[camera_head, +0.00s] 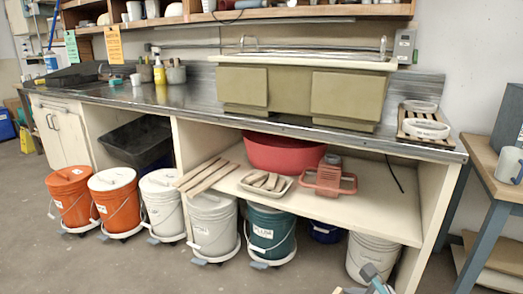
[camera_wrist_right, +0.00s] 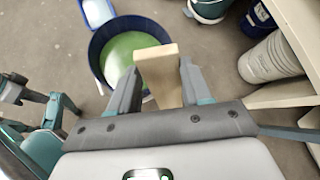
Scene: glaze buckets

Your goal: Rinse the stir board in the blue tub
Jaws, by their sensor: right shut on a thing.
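The stir board is a pale flat wooden piece (camera_wrist_right: 158,72) in the right wrist view. My right gripper (camera_wrist_right: 160,66) is shut on it, one finger on each side, and its far end sticks out ahead. A round dark blue tub (camera_wrist_right: 100,40) stands on the floor beyond, with a pale green surface inside. In the picture the board overlaps the tub's right part. I cannot tell its height above the tub or whether it touches it. This tub is not visible in the head view.
Orange, white and teal buckets (camera_head: 268,235) stand on wheeled bases below the counter. A shelf (camera_head: 370,200) holds a red basin (camera_head: 285,153), a tray of wooden pieces (camera_head: 265,184) and loose wooden slats (camera_head: 208,175).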

